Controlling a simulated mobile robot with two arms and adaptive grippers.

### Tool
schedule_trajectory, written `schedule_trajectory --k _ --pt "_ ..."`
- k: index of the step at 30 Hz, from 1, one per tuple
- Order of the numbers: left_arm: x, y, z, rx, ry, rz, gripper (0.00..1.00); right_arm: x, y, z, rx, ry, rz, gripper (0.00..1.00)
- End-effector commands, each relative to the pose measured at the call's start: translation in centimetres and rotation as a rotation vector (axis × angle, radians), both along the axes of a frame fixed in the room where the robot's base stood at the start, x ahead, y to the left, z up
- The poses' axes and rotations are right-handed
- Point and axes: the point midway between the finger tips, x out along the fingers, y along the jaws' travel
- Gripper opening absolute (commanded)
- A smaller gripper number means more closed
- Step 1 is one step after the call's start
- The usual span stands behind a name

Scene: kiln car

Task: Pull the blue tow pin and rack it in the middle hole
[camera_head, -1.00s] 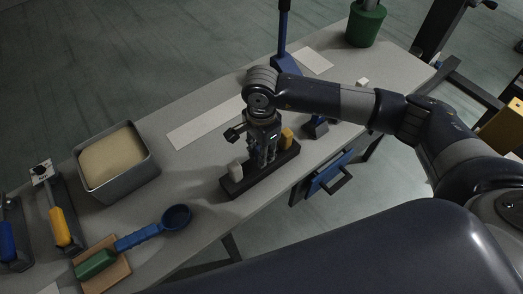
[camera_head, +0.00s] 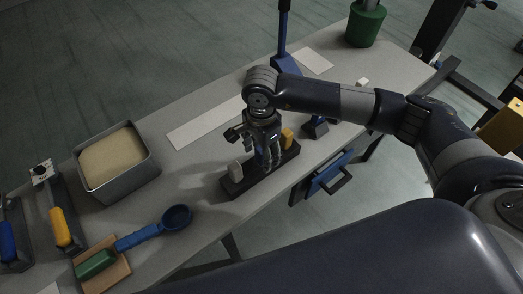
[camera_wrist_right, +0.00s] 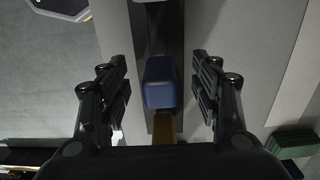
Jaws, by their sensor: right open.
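A dark rack bar (camera_head: 232,190) lies near the table's front edge. A pale pin (camera_head: 235,172) stands at its left end and a yellow pin (camera_head: 287,138) at its right end. My right gripper (camera_head: 266,158) is low over the middle of the bar, with its fingers apart. In the right wrist view, the blue pin's head (camera_wrist_right: 160,82) is between the open fingers of my right gripper (camera_wrist_right: 160,100), with a gap on each side. The blue pin's lower part is hidden, so how deep it sits cannot be told. My left gripper is out of view.
A sand-filled metal bin (camera_head: 116,165), a blue scoop (camera_head: 160,232) and a green-handled tool (camera_head: 97,264) are to the left. A blue upright stand (camera_head: 284,62) is behind the gripper. A green pot (camera_head: 366,24) is at the far right corner.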

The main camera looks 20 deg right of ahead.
Motion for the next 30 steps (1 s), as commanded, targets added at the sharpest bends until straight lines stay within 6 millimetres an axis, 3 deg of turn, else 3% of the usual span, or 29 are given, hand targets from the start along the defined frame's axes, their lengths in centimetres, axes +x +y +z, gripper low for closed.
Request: schedule_trajectory --k 14,30 --pt "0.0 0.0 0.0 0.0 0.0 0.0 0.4 0.0 0.0 0.1 0.0 0.0 0.0 0.58" --pt "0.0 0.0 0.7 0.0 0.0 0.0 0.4 0.0 0.0 1.6 0.001 -0.001 0.0 0.58"
